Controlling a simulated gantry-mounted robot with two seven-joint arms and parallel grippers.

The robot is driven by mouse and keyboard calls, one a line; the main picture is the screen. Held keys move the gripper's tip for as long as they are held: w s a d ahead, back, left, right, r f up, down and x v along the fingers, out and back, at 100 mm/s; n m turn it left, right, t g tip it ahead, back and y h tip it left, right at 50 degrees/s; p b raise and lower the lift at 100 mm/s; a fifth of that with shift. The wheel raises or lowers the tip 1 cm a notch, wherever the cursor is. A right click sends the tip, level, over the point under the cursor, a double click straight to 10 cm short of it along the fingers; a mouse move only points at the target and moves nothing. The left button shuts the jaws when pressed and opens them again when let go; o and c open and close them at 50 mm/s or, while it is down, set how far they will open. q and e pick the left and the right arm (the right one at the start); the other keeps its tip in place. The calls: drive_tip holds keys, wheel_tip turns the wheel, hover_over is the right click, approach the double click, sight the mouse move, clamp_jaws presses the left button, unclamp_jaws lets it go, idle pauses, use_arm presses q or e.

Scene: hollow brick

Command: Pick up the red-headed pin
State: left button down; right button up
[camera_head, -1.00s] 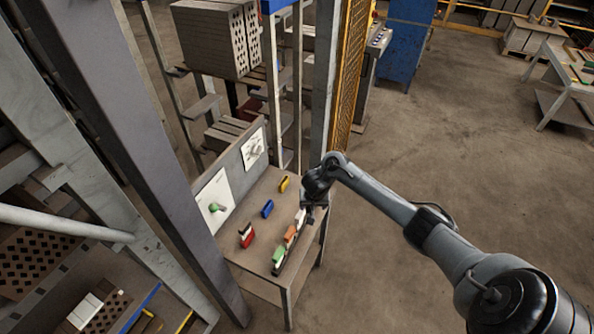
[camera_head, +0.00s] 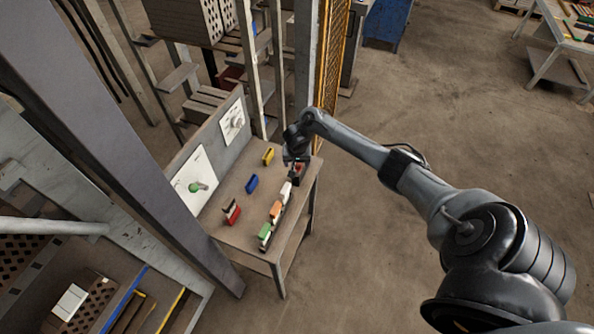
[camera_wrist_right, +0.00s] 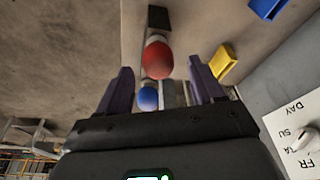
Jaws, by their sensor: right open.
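The red-headed pin shows as a round red head (camera_wrist_right: 158,60) in the right wrist view, just beyond and between my fingertips. A blue-headed pin (camera_wrist_right: 148,98) shows nearer, between the fingers. My right gripper (camera_wrist_right: 160,78) is open, with one dark finger on each side and nothing clearly touching them. In the head view my right gripper (camera_head: 297,158) is over the far right end of the small table, with a bit of red (camera_head: 299,168) beside it. The pins' lower parts are mostly hidden. My left gripper is not in view.
A dark rail along the table's (camera_head: 232,182) right edge holds green (camera_head: 265,232), orange (camera_head: 275,210) and white (camera_head: 286,192) pieces. Blue (camera_head: 252,184), yellow (camera_head: 268,156) and red-white (camera_head: 232,212) blocks lie left of it. An upright back panel (camera_head: 214,150) borders the table.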

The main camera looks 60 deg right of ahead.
sight(297, 173)
drive_tip(key=shift+b+x, duration=0.65)
drive_tip(key=shift+x, duration=1.6)
drive_tip(key=shift+c, duration=0.3)
drive_tip(key=c, duration=1)
drive_tip(key=shift+r, duration=0.1)
drive_tip(key=shift+c, duration=0.2)
